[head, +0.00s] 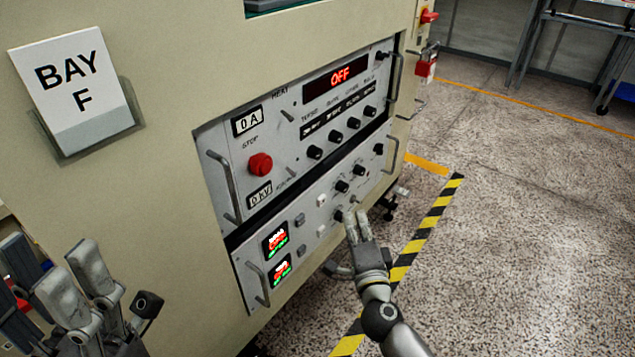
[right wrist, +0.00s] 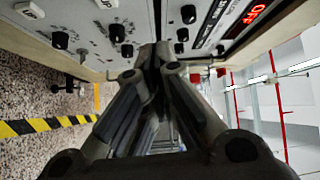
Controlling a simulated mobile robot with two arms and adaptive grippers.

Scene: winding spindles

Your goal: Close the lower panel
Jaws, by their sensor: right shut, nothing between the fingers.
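The lower panel (head: 312,232) is a grey instrument front below the upper panel (head: 225,135) in the cream cabinet. It carries two lit displays, black knobs and a handle at its left end. A dark gap runs between the two panels, and the lower one seems to stand slightly proud. My right gripper (head: 356,214) is shut and empty, its fingertips at the right half of the lower panel. In the right wrist view its fingers (right wrist: 152,58) meet close to the panel; contact is unclear. My left gripper (head: 75,285) is at the lower left, away from the panel.
A BAY F sign (head: 70,90) is on the cabinet at the left. A red stop button (head: 260,164) juts from the upper panel. Yellow-black floor tape (head: 425,225) runs to the right of the cabinet, with open speckled floor beyond. A metal table (head: 575,20) stands at the back right.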

